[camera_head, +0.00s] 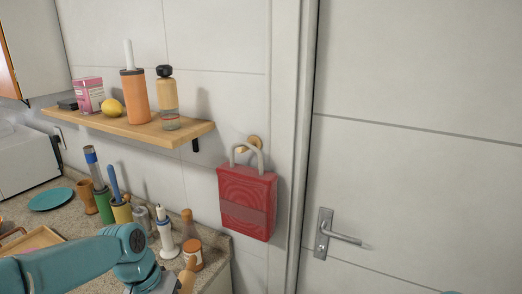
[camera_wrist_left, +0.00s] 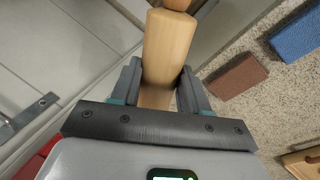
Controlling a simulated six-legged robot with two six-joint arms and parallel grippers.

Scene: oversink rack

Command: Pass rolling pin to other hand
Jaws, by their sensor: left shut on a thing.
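The light wooden rolling pin (camera_wrist_left: 170,48) shows in the left wrist view with its body between the two fingers and a narrower handle at the top edge. My left gripper (camera_wrist_left: 160,84) is shut on it. In the head view, my teal left arm comes in at the lower left, and a short piece of the rolling pin (camera_head: 188,273) shows at the bottom edge. The left fingers are mostly cut off there. My right gripper is not in view.
A counter (camera_head: 212,262) holds bottles, a utensil cup and a teal plate (camera_head: 51,199). Above it, a wooden shelf (camera_head: 190,133) carries a box, a lemon and bottles. A red bag (camera_head: 247,205) hangs on the wall. A door (camera_head: 430,190) fills the right side.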

